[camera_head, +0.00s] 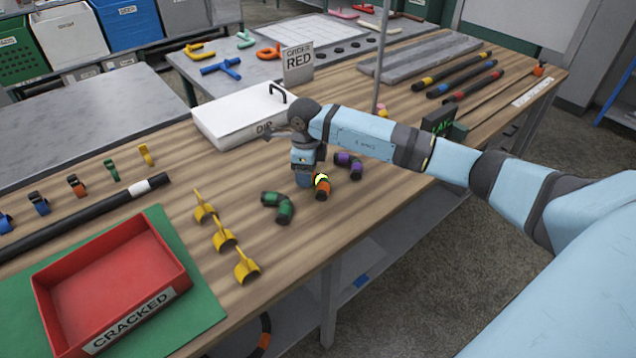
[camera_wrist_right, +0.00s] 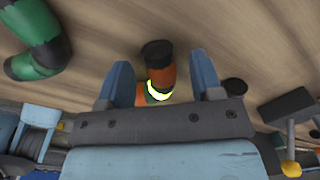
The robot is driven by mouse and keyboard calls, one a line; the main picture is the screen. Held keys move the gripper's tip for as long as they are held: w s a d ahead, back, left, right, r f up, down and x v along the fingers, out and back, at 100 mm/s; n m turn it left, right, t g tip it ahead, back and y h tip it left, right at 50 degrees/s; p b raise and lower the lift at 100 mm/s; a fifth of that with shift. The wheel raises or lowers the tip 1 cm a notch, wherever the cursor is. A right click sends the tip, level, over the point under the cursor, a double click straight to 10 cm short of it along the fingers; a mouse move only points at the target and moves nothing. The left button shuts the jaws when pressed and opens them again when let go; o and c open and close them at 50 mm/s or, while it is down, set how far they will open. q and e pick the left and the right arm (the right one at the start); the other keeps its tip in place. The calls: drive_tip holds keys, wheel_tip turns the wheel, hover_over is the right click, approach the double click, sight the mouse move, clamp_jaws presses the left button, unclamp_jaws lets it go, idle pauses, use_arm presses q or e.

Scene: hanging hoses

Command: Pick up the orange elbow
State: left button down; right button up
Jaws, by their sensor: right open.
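The orange elbow (camera_head: 322,188) lies on the wooden table, with black ends and a bright yellow-white band. In the wrist view the orange elbow (camera_wrist_right: 161,75) shows between the two fingers, its black end pointing away; its rear part is hidden by the gripper body. My right gripper (camera_head: 305,178) is over the table at the elbow. In the wrist view the right gripper (camera_wrist_right: 163,82) is open, a finger on each side of the elbow with gaps. My left gripper is not in view.
A green elbow (camera_head: 279,206) lies left of the orange one, and a purple elbow (camera_head: 349,164) lies close on its right. Yellow clips (camera_head: 224,236) stand nearer the left. A white DIP box (camera_head: 228,118) is behind. A red CRACKED tray (camera_head: 62,331) sits on a green mat.

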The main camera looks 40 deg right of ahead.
drive_tip(key=shift+f, duration=0.55)
drive_tip(key=c, duration=1)
drive_tip(key=shift+r, duration=0.1)
